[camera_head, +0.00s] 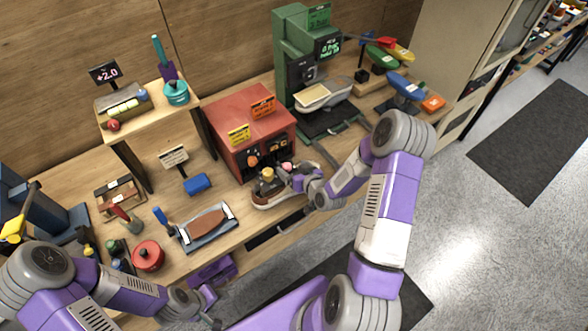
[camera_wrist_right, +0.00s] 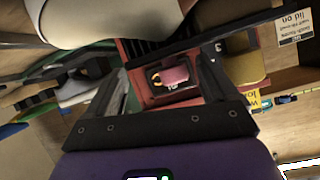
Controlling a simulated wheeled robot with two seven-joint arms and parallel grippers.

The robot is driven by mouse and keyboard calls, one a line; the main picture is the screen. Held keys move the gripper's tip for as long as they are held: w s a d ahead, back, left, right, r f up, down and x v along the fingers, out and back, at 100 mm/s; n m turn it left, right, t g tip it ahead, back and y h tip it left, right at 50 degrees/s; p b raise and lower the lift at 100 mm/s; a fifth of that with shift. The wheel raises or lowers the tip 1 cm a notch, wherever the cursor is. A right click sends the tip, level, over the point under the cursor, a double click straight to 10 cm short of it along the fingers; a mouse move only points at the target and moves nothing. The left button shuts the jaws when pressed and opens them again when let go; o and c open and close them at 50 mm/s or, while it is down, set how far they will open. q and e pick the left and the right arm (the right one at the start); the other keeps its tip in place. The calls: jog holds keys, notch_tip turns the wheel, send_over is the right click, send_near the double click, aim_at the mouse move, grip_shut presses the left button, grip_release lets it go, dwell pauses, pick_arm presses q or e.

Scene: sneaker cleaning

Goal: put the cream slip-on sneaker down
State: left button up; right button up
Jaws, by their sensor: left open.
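A cream low sneaker with a brown sole (camera_head: 272,201) is on the bench edge in front of the red box. A large pale curved surface at the upper left of the right wrist view, apparently this sneaker (camera_wrist_right: 105,22), is close to the camera. My right gripper (camera_head: 300,180) is beside the sneaker's right end. In the wrist view my right gripper (camera_wrist_right: 165,80) has its dark fingers apart, with the red box visible between them. Whether a finger touches the shoe is hidden. My left gripper (camera_head: 213,308) is open and empty in front of the bench, at the lower left.
The red box (camera_head: 232,112) with small items inside stands behind the sneaker. A green machine (camera_head: 292,35) holding a pale tray-like shoe form (camera_head: 322,92) is further back. A grey tray (camera_head: 236,222) with a brown piece lies left of the sneaker, and a red round tin (camera_head: 148,256) beyond.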

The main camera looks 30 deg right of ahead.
jog(key=shift+r, duration=0.1)
jog(key=p+v, duration=0.6)
jog(key=v, duration=0.6)
jog(key=s+a+f+g+y, duration=0.1)
jog(key=s+a+f+g, duration=0.2)
jog(key=a, duration=0.3)
jog(key=s+a+f+g+y, duration=0.1)
jog(key=s+a+f+g, duration=0.3)
jog(key=a, duration=0.3)
jog(key=s+a+f+m+g+y, duration=0.1)
jog(key=s+a+f+g, duration=0.3)
jog(key=a, duration=0.3)
jog(key=shift+s+a+f+g+y, duration=0.15)
jog(key=shift+s+f+g+y, duration=0.2)
jog(key=shift+g, duration=0.35)
notch_tip(320, 180, down, 15)
jog(key=b, duration=1.5)
